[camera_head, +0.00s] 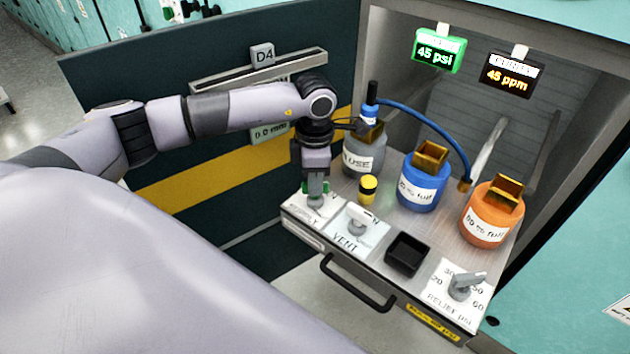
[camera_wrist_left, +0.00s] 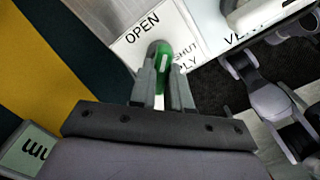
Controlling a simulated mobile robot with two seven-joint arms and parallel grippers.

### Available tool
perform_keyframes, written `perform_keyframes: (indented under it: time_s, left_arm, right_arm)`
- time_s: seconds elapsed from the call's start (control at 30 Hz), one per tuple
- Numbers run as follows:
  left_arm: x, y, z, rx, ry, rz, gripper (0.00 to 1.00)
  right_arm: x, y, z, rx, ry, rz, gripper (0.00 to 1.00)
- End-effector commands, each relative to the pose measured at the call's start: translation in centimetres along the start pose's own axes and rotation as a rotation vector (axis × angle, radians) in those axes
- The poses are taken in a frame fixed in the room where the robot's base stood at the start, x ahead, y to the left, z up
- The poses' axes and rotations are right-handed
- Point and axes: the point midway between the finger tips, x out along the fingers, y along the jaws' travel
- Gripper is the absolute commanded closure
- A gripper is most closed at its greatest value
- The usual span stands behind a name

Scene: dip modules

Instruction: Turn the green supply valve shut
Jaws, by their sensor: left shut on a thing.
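The green supply valve (camera_head: 326,187) stands on a white label plate at the left front corner of the pull-out tray. In the left wrist view its green handle (camera_wrist_left: 161,62) sits between my fingertips, in front of the words OPEN and SHUT. My left gripper (camera_head: 316,200) points straight down over the valve and is shut on it; it also shows in the left wrist view (camera_wrist_left: 162,85). The handle lies along the picture's upright direction there, between the two words. The valve's base is partly hidden by the fingers.
The VENT valve (camera_head: 357,222) and a yellow-and-black knob (camera_head: 368,188) stand close by. Grey, blue (camera_head: 424,185) and orange (camera_head: 490,215) bottles stand behind. A blue hose (camera_head: 425,115) arcs over them. A black cup (camera_head: 407,254) and a relief dial (camera_head: 464,286) are at right. Displays read 45 psi and 45 ppm.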

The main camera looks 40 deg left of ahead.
Motion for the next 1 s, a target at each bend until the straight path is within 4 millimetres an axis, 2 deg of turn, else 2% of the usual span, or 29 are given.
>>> perform_keyframes:
  time_s: [0.5,1.0]
  left_arm:
    - [0.02,0.00,0.07,0.328,-0.002,0.001,1.00]
    - [-0.06,-0.02,0.08,0.390,-0.002,0.001,1.00]
  right_arm:
    - [0.79,-0.23,0.34,0.004,0.006,-0.010,0.57]
    - [0.87,-0.19,0.44,-0.001,0.005,-0.011,0.57]
